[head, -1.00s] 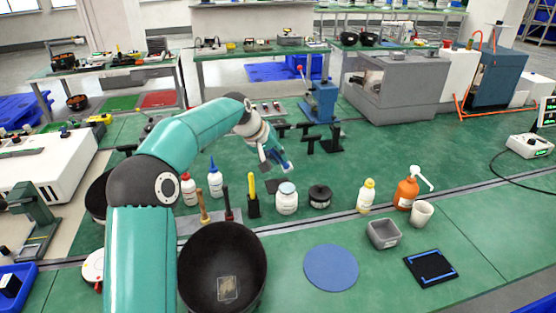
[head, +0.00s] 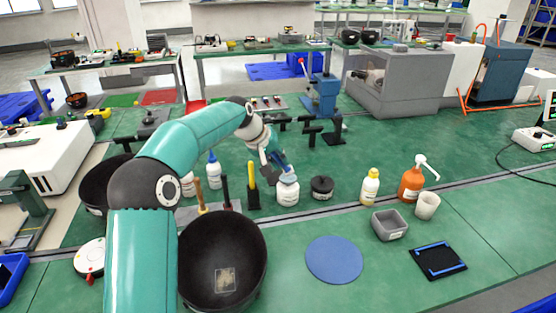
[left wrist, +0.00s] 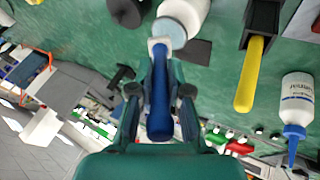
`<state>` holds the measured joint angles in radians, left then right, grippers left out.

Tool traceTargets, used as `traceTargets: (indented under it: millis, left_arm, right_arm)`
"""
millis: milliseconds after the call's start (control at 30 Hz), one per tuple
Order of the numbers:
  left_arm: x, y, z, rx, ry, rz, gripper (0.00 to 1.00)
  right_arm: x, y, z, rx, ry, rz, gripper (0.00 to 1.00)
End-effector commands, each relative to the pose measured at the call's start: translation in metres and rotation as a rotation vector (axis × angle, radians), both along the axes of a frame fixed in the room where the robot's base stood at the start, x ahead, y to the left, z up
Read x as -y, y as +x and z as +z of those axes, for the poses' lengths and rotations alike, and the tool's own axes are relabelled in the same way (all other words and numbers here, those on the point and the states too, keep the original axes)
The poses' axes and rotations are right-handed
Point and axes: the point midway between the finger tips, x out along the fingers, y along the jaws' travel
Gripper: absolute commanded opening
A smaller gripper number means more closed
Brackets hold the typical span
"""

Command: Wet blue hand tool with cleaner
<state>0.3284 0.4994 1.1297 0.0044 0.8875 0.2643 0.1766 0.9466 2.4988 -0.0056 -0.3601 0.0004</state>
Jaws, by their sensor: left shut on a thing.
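My left gripper (head: 273,168) is shut on the blue hand tool (left wrist: 159,112). The tool has a dark blue handle and a small white head that points away from my gripper. Its head is at the top of a white jar (head: 288,193) with a pale blue top. The jar also shows at the top of the left wrist view (left wrist: 190,10). The head overlaps the jar's pale top there; I cannot tell whether it touches or dips in. A white bottle with a blue nozzle (head: 213,174) stands behind and to the left. My right gripper is not in view.
A yellow-handled tool (head: 251,173) stands in a black holder left of the jar. A round black container (head: 321,188) is to its right. A large black bowl (head: 225,240) sits in front. A blue disc (head: 334,260) lies flat at the front.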

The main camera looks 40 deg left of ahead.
Motion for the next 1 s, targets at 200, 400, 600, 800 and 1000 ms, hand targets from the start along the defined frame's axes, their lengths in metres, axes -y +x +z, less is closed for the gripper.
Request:
traceTargets:
  millis: [200, 400, 600, 800, 1000]
  left_arm:
    - [-0.0003, -0.0002, 0.0003, 0.001, 0.001, 0.000, 0.00]
    - [-0.0006, -0.0004, -0.0004, 0.001, 0.000, 0.001, 0.00]
    - [-0.0008, -0.0004, -0.0028, 0.001, 0.000, 0.001, 0.00]
    - [-0.0010, -0.0005, -0.0052, 0.001, 0.000, 0.001, 0.00]
    - [-0.0011, -0.0006, -0.0076, 0.001, 0.000, 0.001, 0.00]
  right_arm:
    - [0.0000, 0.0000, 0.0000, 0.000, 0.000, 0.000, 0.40]
    - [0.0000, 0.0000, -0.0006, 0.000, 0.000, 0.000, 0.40]
    - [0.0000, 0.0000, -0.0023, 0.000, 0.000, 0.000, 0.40]
    - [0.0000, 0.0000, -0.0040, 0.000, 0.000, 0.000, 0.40]
    - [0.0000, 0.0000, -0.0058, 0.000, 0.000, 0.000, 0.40]
